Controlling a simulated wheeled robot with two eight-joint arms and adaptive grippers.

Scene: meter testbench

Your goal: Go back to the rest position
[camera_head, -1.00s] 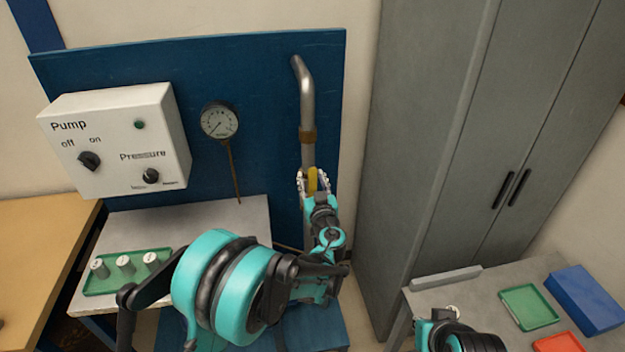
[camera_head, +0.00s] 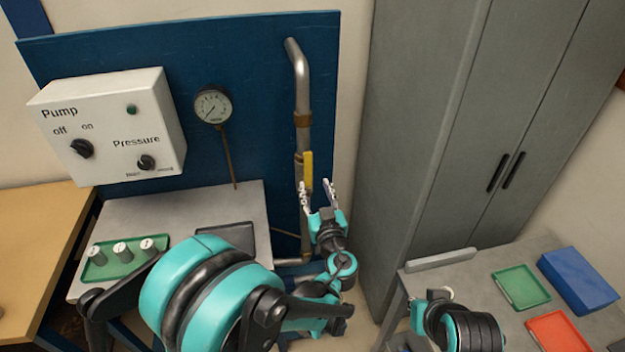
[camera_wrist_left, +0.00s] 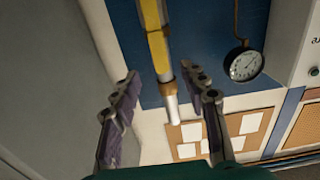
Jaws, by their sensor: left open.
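My left gripper (camera_head: 319,190) is open and empty in the head view, just below and to the right of the yellow valve handle (camera_head: 308,170) on the metal pipe (camera_head: 302,90). In the left wrist view the two fingers of this gripper (camera_wrist_left: 160,100) stand wide apart. The yellow handle (camera_wrist_left: 159,50) shows beyond them and no finger touches it. The handle lies in line with the pipe.
The pump control box (camera_head: 110,125) and pressure gauge (camera_head: 212,106) are on the blue panel (camera_head: 255,60). A green tray (camera_head: 122,262) with white cylinders is on the left bench. A grey cabinet (camera_head: 440,130) stands right. The right table holds green (camera_head: 521,287) and red (camera_head: 558,333) trays and a blue box (camera_head: 579,280).

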